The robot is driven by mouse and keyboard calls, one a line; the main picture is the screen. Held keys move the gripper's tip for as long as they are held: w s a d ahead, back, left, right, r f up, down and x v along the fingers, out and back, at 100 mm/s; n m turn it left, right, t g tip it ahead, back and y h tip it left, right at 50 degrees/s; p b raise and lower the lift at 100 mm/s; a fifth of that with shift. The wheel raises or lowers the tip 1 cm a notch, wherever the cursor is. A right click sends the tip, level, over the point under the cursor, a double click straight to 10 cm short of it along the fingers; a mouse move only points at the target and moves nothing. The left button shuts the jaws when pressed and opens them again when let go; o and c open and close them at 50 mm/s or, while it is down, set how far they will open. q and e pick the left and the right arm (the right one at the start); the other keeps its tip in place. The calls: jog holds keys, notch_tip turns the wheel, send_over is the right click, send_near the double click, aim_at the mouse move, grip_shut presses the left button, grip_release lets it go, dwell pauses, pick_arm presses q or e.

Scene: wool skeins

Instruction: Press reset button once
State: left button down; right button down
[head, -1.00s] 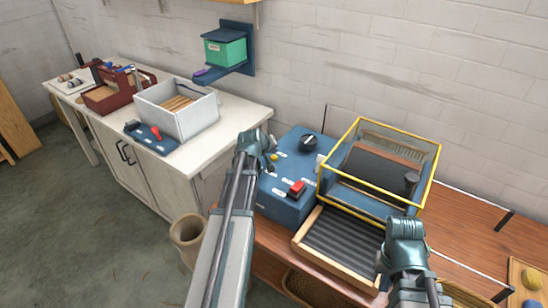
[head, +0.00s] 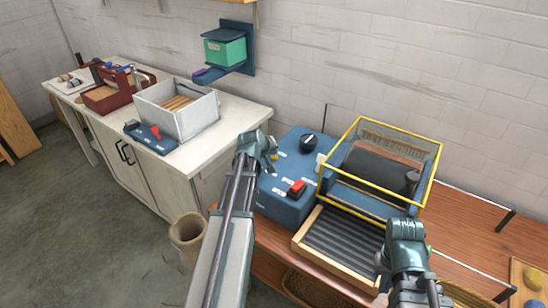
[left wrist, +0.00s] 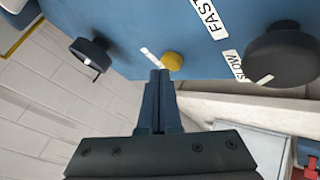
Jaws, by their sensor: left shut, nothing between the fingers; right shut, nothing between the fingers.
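A blue control box (head: 285,205) stands on the wooden bench. A round yellow button (left wrist: 172,61) sits on its panel in the left wrist view, with a small white label beside it that I cannot read. In the head view the button (head: 274,156) is partly hidden by my left gripper (head: 268,165). That gripper (left wrist: 160,75) is shut and empty, its tips right at the button's edge; I cannot tell whether they touch. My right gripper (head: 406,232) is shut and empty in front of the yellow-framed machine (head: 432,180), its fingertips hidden.
The box also carries a red switch (head: 296,187) and a black knob (head: 308,141). A dark knob (left wrist: 282,57) is close to the FAST and SLOW labels. A ribbed tray (head: 338,240) lies before the machine. A bin (head: 187,240) stands on the floor left of the bench.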

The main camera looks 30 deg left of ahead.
aim_at(273, 160)
pick_arm(q)
jog(key=shift+f+b, duration=0.5)
dwell(0.5)
jog(key=shift+r, duration=0.15)
jog(key=shift+r+p, duration=0.75)
jog(key=shift+p, duration=0.2)
notch_tip(273, 160, up, 5)
jog(key=p, duration=0.5)
jog(key=shift+r, duration=0.1)
dwell(0.7)
